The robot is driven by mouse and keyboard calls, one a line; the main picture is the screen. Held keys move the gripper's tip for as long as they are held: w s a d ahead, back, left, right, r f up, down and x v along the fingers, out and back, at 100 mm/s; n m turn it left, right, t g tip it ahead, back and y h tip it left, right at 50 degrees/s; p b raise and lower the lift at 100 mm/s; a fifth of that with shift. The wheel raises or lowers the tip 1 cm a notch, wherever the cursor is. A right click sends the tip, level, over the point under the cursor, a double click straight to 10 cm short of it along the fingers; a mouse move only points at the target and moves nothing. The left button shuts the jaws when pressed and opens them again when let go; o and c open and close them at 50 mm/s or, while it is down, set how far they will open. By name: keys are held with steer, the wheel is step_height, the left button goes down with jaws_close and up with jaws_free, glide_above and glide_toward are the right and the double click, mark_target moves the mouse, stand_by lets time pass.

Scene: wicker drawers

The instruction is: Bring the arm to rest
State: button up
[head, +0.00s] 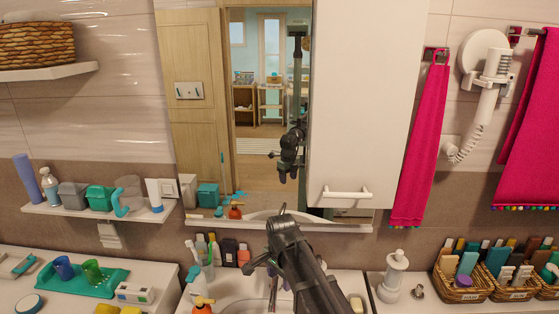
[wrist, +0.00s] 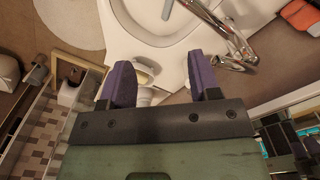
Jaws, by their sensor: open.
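My gripper shows in the wrist view (wrist: 161,78) with its two purple fingers spread apart and nothing between them. Below the fingers are the white washbasin (wrist: 128,32) and a pale bar on its rim (wrist: 143,75), apart from the fingers. In the head view my dark arm (head: 300,262) rises from the bottom edge in front of the washbasin, bent at its top. The fingers cannot be made out clearly there. The arm is reflected in the mirror (head: 265,150).
A chrome tap (wrist: 238,45) stands by the basin. Bottles (head: 229,251) line the counter's back. A white cabinet (head: 365,100) hangs above. Left are a shelf (head: 70,213) and a green tray (head: 112,282); right are a white dispenser (head: 394,275) and wicker baskets (head: 462,292).

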steer(key=s+d+f+n+b, duration=0.9)
steer(key=s+d+f+b, duration=0.2)
steer(key=s+d, duration=0.3)
steer(key=d, duration=0.2)
steer(key=shift+d+f+n, duration=0.3)
steer(key=shift+d, duration=0.1)
